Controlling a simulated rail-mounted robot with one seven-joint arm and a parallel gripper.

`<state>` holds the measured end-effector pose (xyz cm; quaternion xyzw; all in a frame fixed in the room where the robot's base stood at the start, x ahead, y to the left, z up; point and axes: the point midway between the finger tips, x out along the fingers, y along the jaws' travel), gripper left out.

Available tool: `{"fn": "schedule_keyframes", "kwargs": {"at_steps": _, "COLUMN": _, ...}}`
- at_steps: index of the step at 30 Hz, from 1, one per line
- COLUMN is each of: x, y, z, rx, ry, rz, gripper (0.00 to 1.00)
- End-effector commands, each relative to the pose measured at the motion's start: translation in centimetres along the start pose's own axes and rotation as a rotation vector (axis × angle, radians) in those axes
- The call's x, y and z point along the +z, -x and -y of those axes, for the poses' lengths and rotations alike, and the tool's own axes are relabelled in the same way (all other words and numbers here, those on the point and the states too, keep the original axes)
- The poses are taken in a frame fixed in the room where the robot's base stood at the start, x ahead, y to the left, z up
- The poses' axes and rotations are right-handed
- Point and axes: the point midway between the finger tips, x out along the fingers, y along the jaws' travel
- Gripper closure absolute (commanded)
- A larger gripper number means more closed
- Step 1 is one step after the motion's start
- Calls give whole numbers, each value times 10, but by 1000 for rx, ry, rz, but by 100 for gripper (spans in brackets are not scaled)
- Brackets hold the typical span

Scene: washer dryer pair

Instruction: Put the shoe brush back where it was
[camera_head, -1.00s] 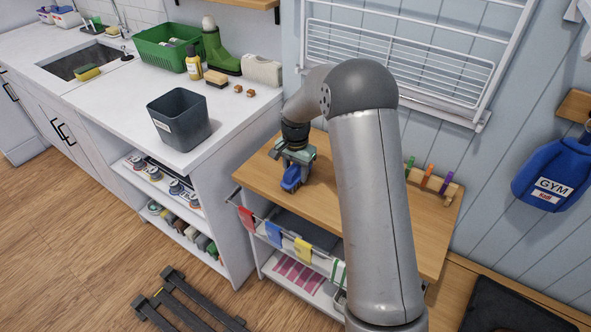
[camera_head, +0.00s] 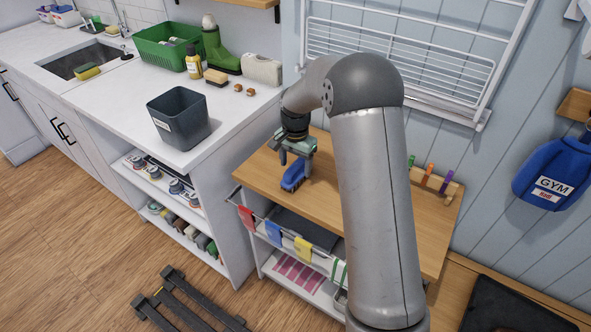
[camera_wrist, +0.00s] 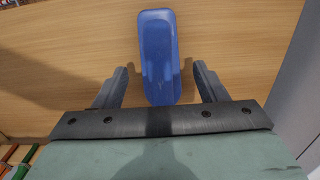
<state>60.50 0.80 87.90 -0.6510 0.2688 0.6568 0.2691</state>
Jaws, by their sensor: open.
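A blue brush (camera_head: 292,177), which I take to be the shoe brush, rests on the wooden table top (camera_head: 390,212) near its left end. In the wrist view the blue brush (camera_wrist: 158,58) lies long side away from my gripper. My gripper (camera_head: 293,156) is just above and behind the brush, with the wrist pointing down. In the wrist view my gripper (camera_wrist: 158,85) is open, with one finger on each side of the brush's near end and visible gaps on both sides. The brush's bristles are hidden from above.
Colored clips (camera_head: 437,180) stand at the table's back right. A drying rack (camera_head: 400,60) hangs behind.

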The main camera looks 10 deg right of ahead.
Motion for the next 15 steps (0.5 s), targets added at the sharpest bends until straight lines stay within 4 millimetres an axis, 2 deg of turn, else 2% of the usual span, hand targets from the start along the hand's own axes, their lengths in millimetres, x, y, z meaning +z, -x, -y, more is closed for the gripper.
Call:
{"fn": "schedule_keyframes", "kwargs": {"at_steps": 3, "x": -1, "y": 28, "z": 1, "rx": -4, "ry": 2, "rz": -5, "gripper": 34}}
{"fn": "schedule_keyframes", "kwargs": {"at_steps": 9, "x": 0, "y": 68, "z": 1, "rx": -3, "ry": 1, "rz": -3, "gripper": 34}}
{"fn": "schedule_keyframes", "kwargs": {"at_steps": 15, "x": 0, "y": 90, "z": 0, "rx": -1, "ry": 2, "rz": -2, "gripper": 34}}
